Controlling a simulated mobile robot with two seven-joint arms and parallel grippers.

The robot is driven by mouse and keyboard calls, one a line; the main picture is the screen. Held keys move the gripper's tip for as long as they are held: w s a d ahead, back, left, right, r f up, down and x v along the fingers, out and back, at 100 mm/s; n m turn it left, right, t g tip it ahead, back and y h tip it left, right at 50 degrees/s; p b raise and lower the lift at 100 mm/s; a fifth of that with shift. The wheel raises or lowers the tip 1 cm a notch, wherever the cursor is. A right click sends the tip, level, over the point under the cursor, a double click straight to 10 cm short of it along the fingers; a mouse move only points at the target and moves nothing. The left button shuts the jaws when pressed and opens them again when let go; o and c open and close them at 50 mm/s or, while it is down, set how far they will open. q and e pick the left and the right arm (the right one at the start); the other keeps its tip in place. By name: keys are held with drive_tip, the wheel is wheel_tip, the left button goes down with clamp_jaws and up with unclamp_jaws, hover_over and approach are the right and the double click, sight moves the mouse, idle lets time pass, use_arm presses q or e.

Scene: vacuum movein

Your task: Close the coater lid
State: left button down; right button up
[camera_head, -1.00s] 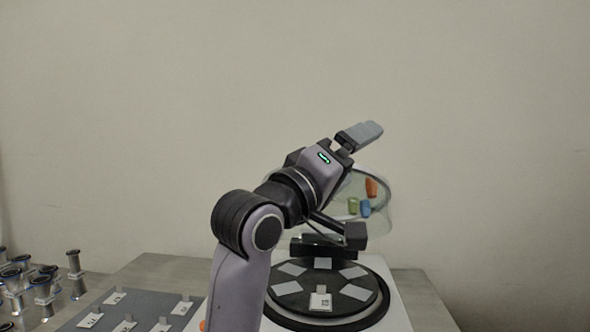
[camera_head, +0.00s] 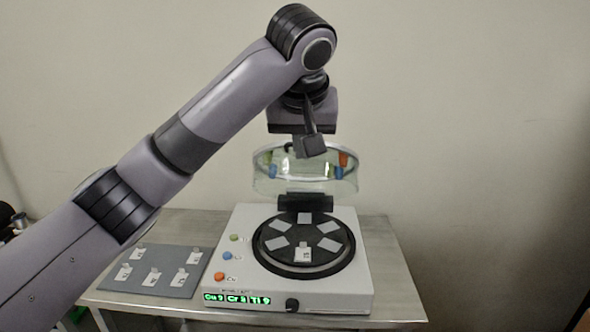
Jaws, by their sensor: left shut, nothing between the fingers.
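The coater (camera_head: 350,290) is a white box on the table, with a round black platter (camera_head: 304,230) bearing several pale square chips. Its clear round lid (camera_head: 292,186) stands open above the back of the platter, over a black hinge block (camera_head: 305,202). Coloured pieces show in the lid, orange on the right, green and blue. My left gripper (camera_head: 306,150) is shut and empty, pointing down at the lid's upper rim. It overlaps the rim in the picture; I cannot tell whether they touch. My right gripper is not in view.
A grey tray (camera_head: 150,282) with several small labelled chips lies left of the coater. The coater's front has coloured buttons, a green-lit display (camera_head: 237,298) and a black knob (camera_head: 292,305). The metal table (camera_head: 395,290) is bare on the right. A plain wall stands behind.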

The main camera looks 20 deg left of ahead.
use_arm(q)
drive_tip(key=s+f+x, duration=0.1)
drive_tip(key=s+x, duration=0.1)
drive_tip(key=x, duration=1)
drive_tip(key=shift+d+f+p, duration=0.35)
drive_tip(key=shift+f+p, duration=0.05)
drive_tip(key=shift+f, duration=0.25)
drive_tip(key=shift+w+r, duration=0.1)
idle(0.6)
